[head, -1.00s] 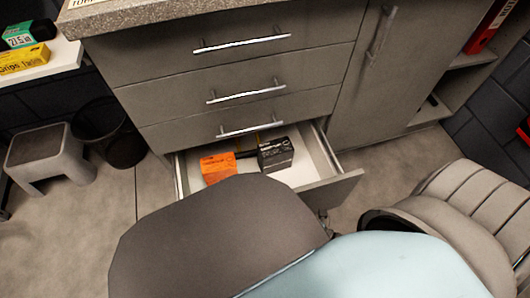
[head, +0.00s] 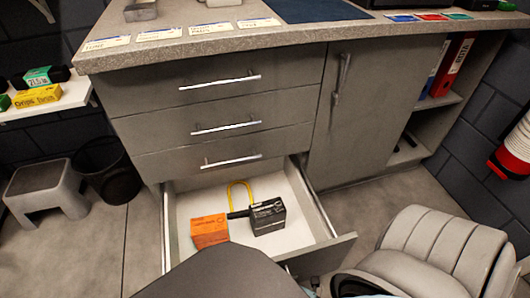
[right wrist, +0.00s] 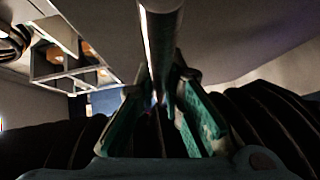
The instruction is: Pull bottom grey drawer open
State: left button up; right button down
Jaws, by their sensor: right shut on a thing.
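The bottom grey drawer (head: 330,248) is pulled well out below three closed drawer fronts. Its white inside holds an orange box (head: 209,231), a black box (head: 267,216) and a yellow U-shaped lock (head: 239,190). In the right wrist view my right gripper (right wrist: 170,105) is shut on a metal bar handle (right wrist: 160,45), with its green-padded fingers on either side of it. In the head view my dark arm link covers the drawer's front left part, and the handle and right gripper are hidden. My left gripper is not in view.
A grey stool (head: 45,190) and a dark bin (head: 107,168) stand left of the cabinet (head: 230,100). A cabinet door (head: 365,130) is closed at right. A padded grey seat-like shape (head: 430,250) is at front right. Floor is clear at left front.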

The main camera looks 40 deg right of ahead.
jog(key=c, duration=1.7)
grip_release()
jog(key=v, duration=1.2)
jog(key=shift+f, duration=0.1)
